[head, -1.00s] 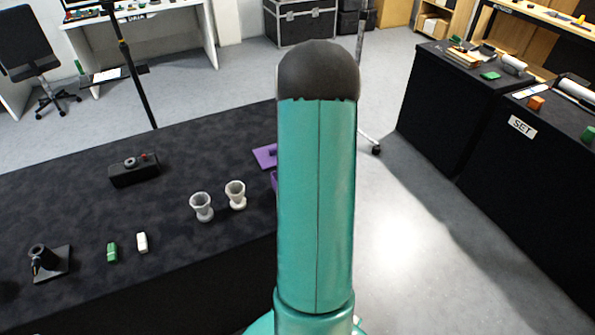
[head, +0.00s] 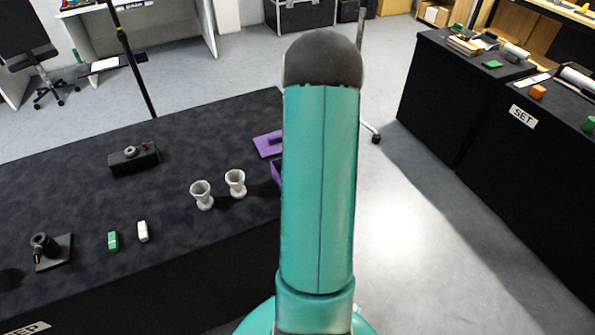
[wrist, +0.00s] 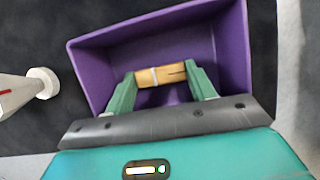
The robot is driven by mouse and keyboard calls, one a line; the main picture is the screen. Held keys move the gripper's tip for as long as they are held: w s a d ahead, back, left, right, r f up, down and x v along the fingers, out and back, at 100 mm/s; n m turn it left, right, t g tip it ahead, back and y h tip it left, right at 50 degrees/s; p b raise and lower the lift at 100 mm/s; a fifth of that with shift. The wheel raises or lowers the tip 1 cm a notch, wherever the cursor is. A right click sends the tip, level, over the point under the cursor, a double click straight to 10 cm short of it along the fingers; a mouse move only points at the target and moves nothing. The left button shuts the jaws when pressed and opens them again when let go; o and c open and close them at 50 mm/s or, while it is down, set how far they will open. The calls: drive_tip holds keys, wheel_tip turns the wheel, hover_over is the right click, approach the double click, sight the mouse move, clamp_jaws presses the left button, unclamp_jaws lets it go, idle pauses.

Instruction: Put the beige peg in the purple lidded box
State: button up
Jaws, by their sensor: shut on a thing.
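In the wrist view, my gripper (wrist: 161,73) has green fingers shut on the beige peg (wrist: 148,77), which lies crosswise between the fingertips. The peg is over the open mouth of the purple box (wrist: 88,68). I cannot tell how deep it is relative to the rim. In the head view, the box (head: 276,172) shows only as a sliver beside my arm, which hides the rest of it, the gripper and the peg. The flat purple lid (head: 266,145) lies off the box on the black table, just behind it.
Two pale cups (head: 202,195) stand on the black table (head: 80,185), left of the box. A green block (head: 112,241), a white block (head: 142,231), a black stand (head: 50,252) and a black device (head: 134,160) lie farther left.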

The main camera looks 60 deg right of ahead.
drive_tip(key=shift+f, duration=0.25)
drive_tip(key=o, duration=1.1)
drive_tip(key=shift+r, duration=0.15)
drive_tip(key=shift+r, duration=1.4)
drive_tip(key=shift+r, duration=2)
